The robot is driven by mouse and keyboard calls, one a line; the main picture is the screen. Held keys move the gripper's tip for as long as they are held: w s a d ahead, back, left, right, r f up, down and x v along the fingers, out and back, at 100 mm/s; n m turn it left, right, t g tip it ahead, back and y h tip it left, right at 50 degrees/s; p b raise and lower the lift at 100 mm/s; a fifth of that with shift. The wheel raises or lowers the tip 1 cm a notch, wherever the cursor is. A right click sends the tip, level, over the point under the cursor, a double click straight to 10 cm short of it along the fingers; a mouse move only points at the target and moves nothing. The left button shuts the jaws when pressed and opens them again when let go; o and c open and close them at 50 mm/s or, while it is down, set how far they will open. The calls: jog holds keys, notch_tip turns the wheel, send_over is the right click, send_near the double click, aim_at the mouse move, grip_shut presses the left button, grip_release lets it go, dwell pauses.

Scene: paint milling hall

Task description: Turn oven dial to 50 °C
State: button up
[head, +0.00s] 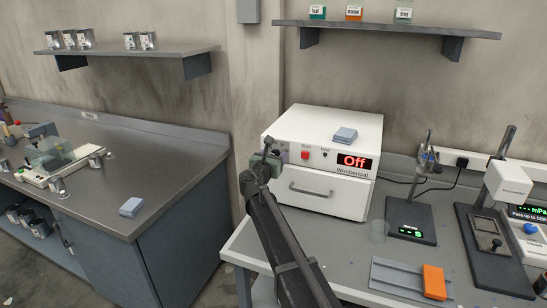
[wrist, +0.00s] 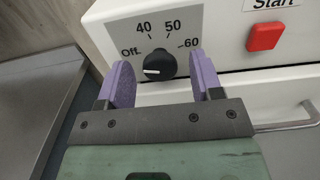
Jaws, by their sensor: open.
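The white oven (head: 310,196) stands on the grey bench, its red display (head: 354,162) reading "Off". In the wrist view its black round dial (wrist: 162,60) sits among the marks Off, 40, 50 and 60, with its white pointer line turned left, roughly toward Off. My gripper (wrist: 163,74) is open, with one purple finger to the left and one to the right of the dial and a visible gap on each side. How deep the fingertips reach is unclear. In the head view my gripper (head: 262,163) is at the oven's left front and hides the dial.
A red Start button (wrist: 265,37) is right of the dial, above the oven's door handle (wrist: 290,121). A blue-grey block (head: 345,134) lies on the oven.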

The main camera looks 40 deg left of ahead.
jog(key=c, duration=0.9)
jog(key=shift+m, duration=0.5)
jog(key=m, duration=0.3)
jog(key=shift+m, duration=0.4)
jog(key=m, duration=0.5)
jog(key=shift+m, duration=0.3)
jog(key=m, duration=1)
jog(key=shift+s+m, duration=0.1)
jog(key=shift+m, duration=0.2)
